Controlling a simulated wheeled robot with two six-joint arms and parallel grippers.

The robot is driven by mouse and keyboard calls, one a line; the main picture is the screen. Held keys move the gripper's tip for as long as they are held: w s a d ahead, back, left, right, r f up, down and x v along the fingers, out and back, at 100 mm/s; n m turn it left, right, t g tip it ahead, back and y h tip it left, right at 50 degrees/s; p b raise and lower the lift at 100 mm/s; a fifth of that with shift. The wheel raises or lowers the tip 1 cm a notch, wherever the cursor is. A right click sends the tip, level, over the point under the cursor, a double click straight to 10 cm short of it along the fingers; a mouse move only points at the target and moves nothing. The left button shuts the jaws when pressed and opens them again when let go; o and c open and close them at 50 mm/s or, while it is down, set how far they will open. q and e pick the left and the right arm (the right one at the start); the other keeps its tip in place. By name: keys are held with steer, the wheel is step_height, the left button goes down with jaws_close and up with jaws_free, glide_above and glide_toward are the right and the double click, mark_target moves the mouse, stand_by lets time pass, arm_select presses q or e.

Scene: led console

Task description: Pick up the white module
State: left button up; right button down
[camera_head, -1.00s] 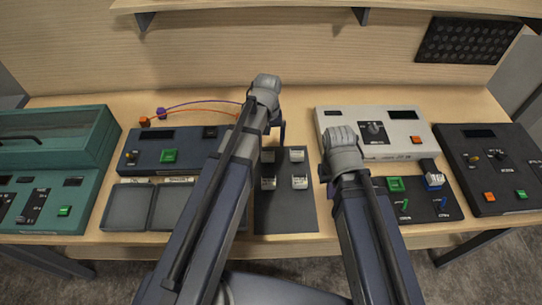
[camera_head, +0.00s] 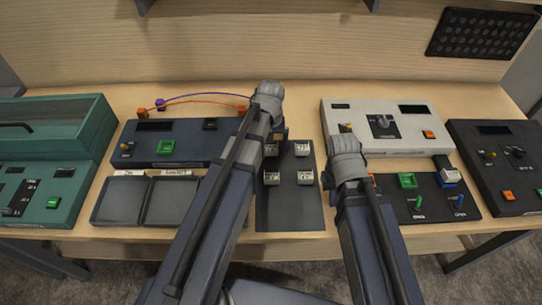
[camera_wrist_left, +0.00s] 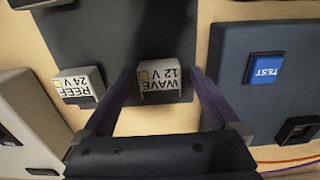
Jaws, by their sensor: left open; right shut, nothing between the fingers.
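Several white modules sit on a dark mat (camera_head: 290,212) in the middle of the table. My left gripper (camera_wrist_left: 160,85) is open above the back-left module, labelled WAVE 12 V (camera_wrist_left: 166,80), with a finger on either side of it in the left wrist view. I cannot tell whether the fingers touch it. The back-right module, REEF 24 V (camera_wrist_left: 78,84), lies beside the left finger in that view. Two front modules (camera_head: 272,178) (camera_head: 305,178) also show in the head view. My right gripper (camera_head: 334,188) is empty near the mat's right side, mostly hidden by its arm.
A blue-grey console (camera_head: 190,145) and two dark trays (camera_head: 122,200) stand left of the mat. A white console (camera_head: 385,108) and a dark panel with switches (camera_head: 440,205) stand to the right. A teal case (camera_head: 45,150) is far left, a black console (camera_head: 500,165) far right.

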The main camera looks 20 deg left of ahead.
arm_select(q)
steer(key=c, duration=1.5)
